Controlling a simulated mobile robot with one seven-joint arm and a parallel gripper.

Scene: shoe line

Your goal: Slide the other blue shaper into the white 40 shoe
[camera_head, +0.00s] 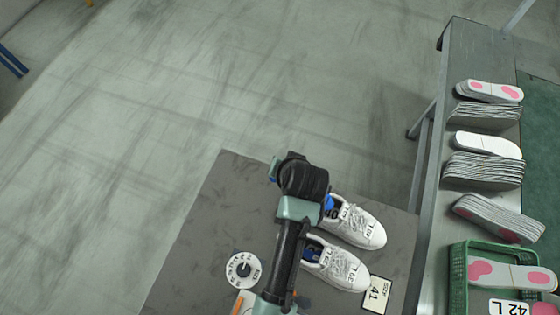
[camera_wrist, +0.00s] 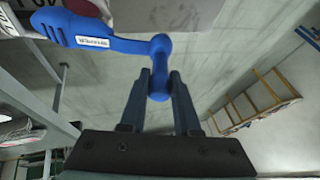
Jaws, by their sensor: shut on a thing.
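Two white shoes lie side by side on the grey table, toes pointing right: an upper one (camera_head: 358,222) and a lower one (camera_head: 337,264). Each has a white tag; I cannot read the sizes surely. A blue shaper (camera_head: 311,249) shows in the lower shoe's opening. My gripper (camera_wrist: 160,88) is shut on the round end of another blue shaper (camera_wrist: 120,46), whose body reaches to the upper left in the wrist view. In the head view this shaper (camera_head: 329,203) shows at the upper shoe's opening, partly hidden by my wrist. I cannot tell how deep it sits.
A card reading SIZE 41 (camera_head: 379,294) and a round white dial (camera_head: 243,270) lie on the grey table (camera_head: 215,218). At right, a bench holds stacks of insoles (camera_head: 484,168) and a green crate (camera_head: 459,285). The table's upper left is bare.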

